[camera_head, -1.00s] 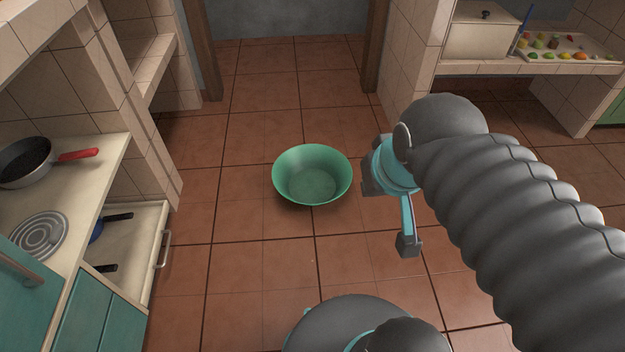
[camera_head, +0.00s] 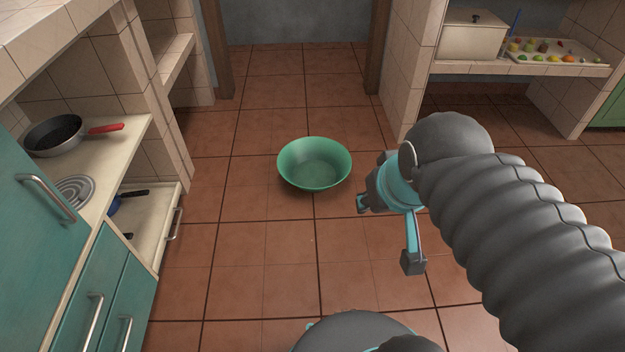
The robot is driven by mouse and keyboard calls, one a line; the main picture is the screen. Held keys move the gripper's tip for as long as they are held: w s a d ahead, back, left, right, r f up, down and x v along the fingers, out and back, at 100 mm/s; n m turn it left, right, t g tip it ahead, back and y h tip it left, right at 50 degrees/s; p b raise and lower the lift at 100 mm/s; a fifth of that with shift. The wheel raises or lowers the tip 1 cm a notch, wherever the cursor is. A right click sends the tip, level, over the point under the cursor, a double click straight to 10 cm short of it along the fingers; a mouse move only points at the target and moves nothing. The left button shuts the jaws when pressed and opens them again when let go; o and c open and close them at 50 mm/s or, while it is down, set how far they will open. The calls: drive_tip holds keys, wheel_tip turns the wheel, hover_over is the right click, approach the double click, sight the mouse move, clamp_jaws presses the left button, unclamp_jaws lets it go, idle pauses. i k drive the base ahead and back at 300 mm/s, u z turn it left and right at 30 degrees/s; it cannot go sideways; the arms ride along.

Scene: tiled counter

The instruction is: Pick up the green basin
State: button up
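The green basin (camera_head: 315,165) is a round, wide, empty bowl. It stands upright on the tiled floor in the middle of the view, in front of the doorway. My gripper (camera_head: 386,232) is to the right of the basin and nearer to me, apart from it. Its two fingers are spread wide with nothing between them. Part of the gripper is hidden behind my arm's wrist.
On the left are teal cabinets (camera_head: 112,285), a counter with a pan (camera_head: 54,136), and an open drawer (camera_head: 150,222). A tiled counter on the right bears a pot (camera_head: 471,36) and a tray of food (camera_head: 560,56). The floor (camera_head: 265,250) around the basin is clear.

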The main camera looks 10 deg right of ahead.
sight(314, 163)
drive_tip(key=u, duration=1.65)
drive_tip(key=i, duration=1.2)
drive_tip(key=z, duration=1.9)
